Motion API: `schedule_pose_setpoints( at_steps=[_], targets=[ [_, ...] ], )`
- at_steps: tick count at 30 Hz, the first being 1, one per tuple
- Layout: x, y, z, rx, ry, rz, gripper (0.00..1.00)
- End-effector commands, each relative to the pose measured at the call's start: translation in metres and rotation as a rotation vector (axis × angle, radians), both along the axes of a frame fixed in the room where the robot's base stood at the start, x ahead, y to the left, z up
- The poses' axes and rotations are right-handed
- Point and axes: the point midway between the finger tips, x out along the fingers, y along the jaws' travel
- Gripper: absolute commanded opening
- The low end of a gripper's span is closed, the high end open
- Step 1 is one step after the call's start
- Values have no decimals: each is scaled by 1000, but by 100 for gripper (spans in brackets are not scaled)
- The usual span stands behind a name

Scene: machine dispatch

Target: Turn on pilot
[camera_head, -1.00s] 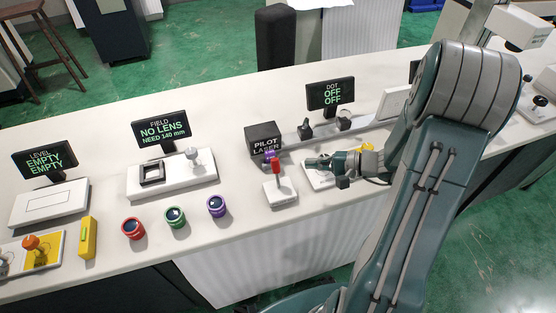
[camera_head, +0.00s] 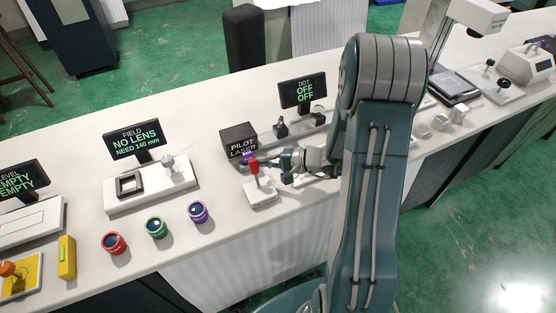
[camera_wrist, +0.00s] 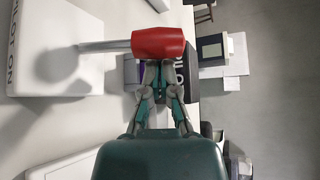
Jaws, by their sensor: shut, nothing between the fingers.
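The pilot lever has a red handle (camera_head: 254,165) on a thin metal shaft. It rises from a small white base (camera_head: 260,193) and looks close to upright. In the wrist view the red handle (camera_wrist: 157,43) lies just beyond my fingertips, and the white base (camera_wrist: 60,25) bears the words PILOT ON. My gripper (camera_head: 275,165) is shut and empty on the right side of the handle. My fingertips (camera_wrist: 161,66) are at the handle's edge; I cannot tell whether they touch it. The black PILOT LASER box (camera_head: 238,141) stands just behind the lever.
The DOT screen (camera_head: 303,91) reads OFF OFF above a rail with small mounts behind my gripper. The FIELD screen (camera_head: 133,139) reads NO LENS. Red (camera_head: 114,243), green (camera_head: 156,227) and purple (camera_head: 198,212) lens rings stand along the front left. Bare counter lies between them and the lever.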

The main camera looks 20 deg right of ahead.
Motion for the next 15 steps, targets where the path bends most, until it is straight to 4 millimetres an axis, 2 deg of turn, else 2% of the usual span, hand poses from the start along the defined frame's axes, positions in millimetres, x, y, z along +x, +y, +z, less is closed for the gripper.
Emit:
schedule_pose_setpoints(
  at_steps=[6, 15],
  targets=[
    [11, 15, -5, 0, 0, 1, 0],
    [11, 15, -5, 0, 0, 0, 0]
  ],
)
